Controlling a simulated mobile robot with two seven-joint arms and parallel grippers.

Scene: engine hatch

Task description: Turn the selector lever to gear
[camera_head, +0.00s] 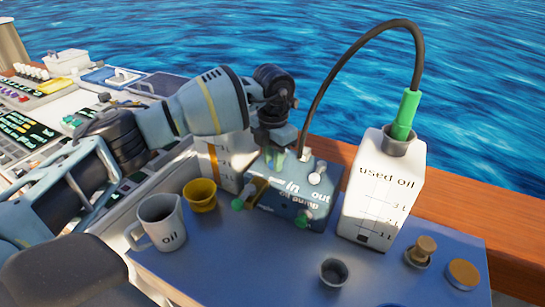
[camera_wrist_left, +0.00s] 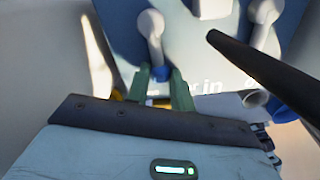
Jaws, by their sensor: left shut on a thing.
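The blue oil pump box (camera_head: 310,200), marked "in" and "out", stands on the blue table top. My left gripper (camera_head: 288,157) reaches down over its top from the left. In the left wrist view, a pale grey lever (camera_wrist_left: 152,25) with a round pivot end lies on the pump's top face. Its far end sits between the green fingertips of my left gripper (camera_wrist_left: 160,76), which is shut on it. In the head view, the gripper hides this lever, and I cannot read what its end points at. My right gripper is not in view.
A white used-oil canister (camera_head: 375,195) stands right of the pump, with a black hose (camera_head: 345,65) arching above it. An oil jug (camera_head: 163,222), yellow cup (camera_head: 200,194) and small dark cup (camera_head: 334,272) stand around. The table's front middle (camera_head: 250,270) is clear.

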